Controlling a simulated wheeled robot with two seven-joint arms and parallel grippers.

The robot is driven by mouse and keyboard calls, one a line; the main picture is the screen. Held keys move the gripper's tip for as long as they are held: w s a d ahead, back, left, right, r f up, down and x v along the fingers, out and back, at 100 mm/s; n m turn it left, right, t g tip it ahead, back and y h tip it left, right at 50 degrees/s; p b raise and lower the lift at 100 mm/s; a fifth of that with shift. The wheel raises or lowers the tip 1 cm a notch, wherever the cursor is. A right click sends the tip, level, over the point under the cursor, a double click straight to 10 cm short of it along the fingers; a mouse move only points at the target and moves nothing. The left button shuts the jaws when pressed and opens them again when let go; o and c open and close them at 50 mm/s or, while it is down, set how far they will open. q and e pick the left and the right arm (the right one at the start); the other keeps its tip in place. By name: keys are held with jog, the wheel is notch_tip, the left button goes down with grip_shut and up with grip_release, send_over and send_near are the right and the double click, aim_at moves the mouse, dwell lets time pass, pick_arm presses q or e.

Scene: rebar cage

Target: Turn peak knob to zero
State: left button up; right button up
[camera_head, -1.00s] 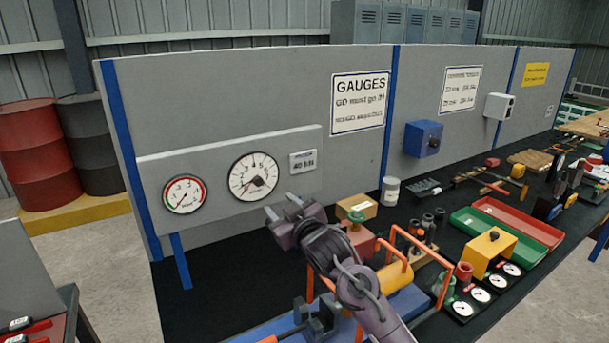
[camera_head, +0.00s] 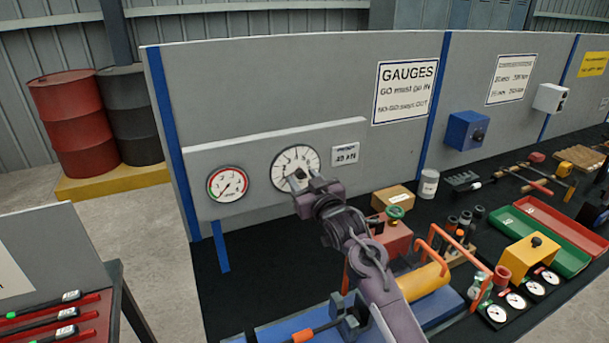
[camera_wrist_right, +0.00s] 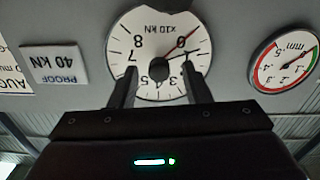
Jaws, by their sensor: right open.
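The large white force dial (camera_head: 286,156) is on the grey gauge panel, with a dark round knob (camera_wrist_right: 159,69) at its centre. The wrist view shows the dial (camera_wrist_right: 136,33) upside down, marked x10 kN. A red hand (camera_wrist_right: 184,40) points near the 0, and a dark hand (camera_wrist_right: 192,54) lies close beside it. My right gripper (camera_head: 306,183) is in front of the dial and covers its lower part. In the wrist view my right gripper (camera_wrist_right: 159,82) is open, with one finger on each side of the knob and visible gaps. My left gripper is out of view.
A smaller mm gauge (camera_head: 228,184) is left of the dial, and a 40 kN proof label (camera_head: 345,154) is right of it. Below my right arm, the bench holds a yellow cylinder (camera_head: 424,281) and orange handles (camera_head: 464,258). A red-tool table (camera_head: 116,290) stands at lower left.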

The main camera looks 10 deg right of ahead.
jog(key=shift+w, duration=0.3)
jog(key=shift+c, duration=1.7)
grip_shut()
jog(key=n+b, duration=0.1)
jog(key=n, duration=0.2)
jog(key=shift+f, duration=0.1)
jog(key=shift+n, duration=1)
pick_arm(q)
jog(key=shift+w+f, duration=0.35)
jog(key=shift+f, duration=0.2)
pick_arm(e)
jog(key=shift+o, duration=1.7)
grip_release()
